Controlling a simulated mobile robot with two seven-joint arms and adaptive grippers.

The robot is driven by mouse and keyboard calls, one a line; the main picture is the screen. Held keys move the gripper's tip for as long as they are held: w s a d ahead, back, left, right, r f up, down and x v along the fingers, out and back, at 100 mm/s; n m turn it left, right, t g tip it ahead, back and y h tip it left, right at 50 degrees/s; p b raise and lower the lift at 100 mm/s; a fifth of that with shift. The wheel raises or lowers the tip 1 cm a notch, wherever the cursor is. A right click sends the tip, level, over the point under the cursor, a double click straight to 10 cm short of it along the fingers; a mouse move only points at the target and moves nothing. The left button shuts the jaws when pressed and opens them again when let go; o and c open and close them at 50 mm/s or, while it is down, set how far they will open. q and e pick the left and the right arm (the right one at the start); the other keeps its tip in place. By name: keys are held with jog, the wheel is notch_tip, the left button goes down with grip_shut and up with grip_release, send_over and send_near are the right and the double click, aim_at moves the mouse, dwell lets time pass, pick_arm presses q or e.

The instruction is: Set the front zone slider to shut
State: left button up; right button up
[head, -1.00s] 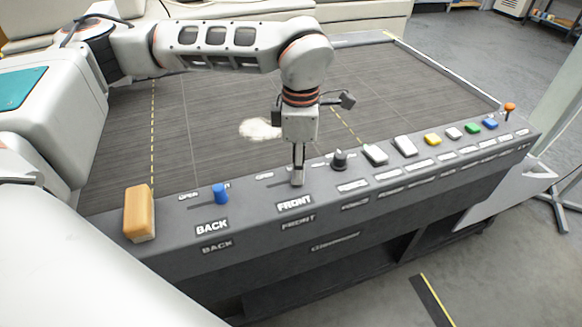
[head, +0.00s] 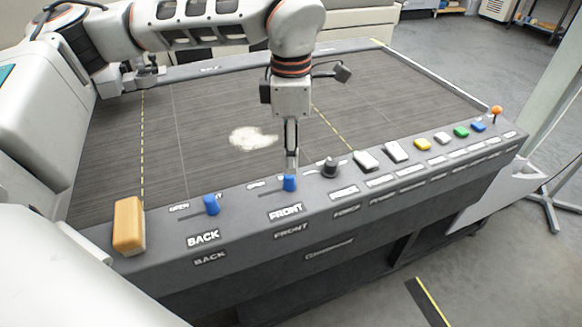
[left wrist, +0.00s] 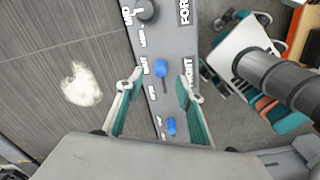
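The front zone slider's blue knob (head: 289,184) stands above the FRONT label, at the right part of its slot. It also shows in the left wrist view (left wrist: 163,70), beside the label that seems to read SHUT, with the slot running away towards OPEN. My left gripper (head: 291,165) is just above this knob in the head view. In the left wrist view my left gripper (left wrist: 158,80) has its fingers spread on either side with a gap to the knob. What seems to be my right gripper (head: 148,75) shows small at the far left; its fingers are unclear.
The blue back zone knob (head: 211,205) is to the left, with a wooden block (head: 129,226) beyond it. A black dial (head: 330,168), switches and coloured buttons line the panel to the right. White material (head: 253,139) lies on the dark table top.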

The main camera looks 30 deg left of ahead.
pick_arm(q)
notch_tip(320, 180, up, 5)
jog(key=shift+r, duration=0.2)
jog(key=shift+d, duration=0.15)
dwell(0.5)
